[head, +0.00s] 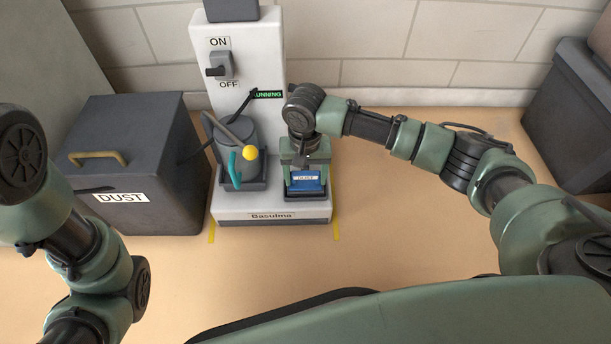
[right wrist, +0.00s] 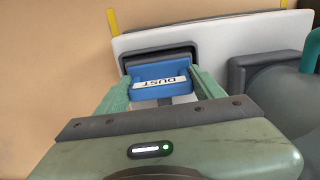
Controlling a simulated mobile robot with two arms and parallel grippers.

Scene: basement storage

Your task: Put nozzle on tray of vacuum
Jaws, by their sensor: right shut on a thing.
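The vacuum (head: 270,214) is a white upright machine marked "Basulma", with a base shelf. My right gripper (head: 306,178) is shut on a blue box labelled "DUST" (head: 304,190), at the right of the base. In the right wrist view, its fingers flank the blue box (right wrist: 160,71), which sits at a dark-rimmed tray (right wrist: 125,58); I cannot tell how deep it sits. At the left of the base stands a grey canister (head: 236,137) with a dark hose, a teal piece (head: 233,165) and a yellow ball (head: 250,153). I cannot tell which part is the nozzle. My left gripper is out of view.
A grey switch (head: 219,66) between ON and OFF and a green "RUNNING" display (head: 267,94) are on the column. A dark DUST bin (head: 150,165) with a tan handle stands left. A dark box (head: 567,120) stands far right. Floor right of the vacuum is clear.

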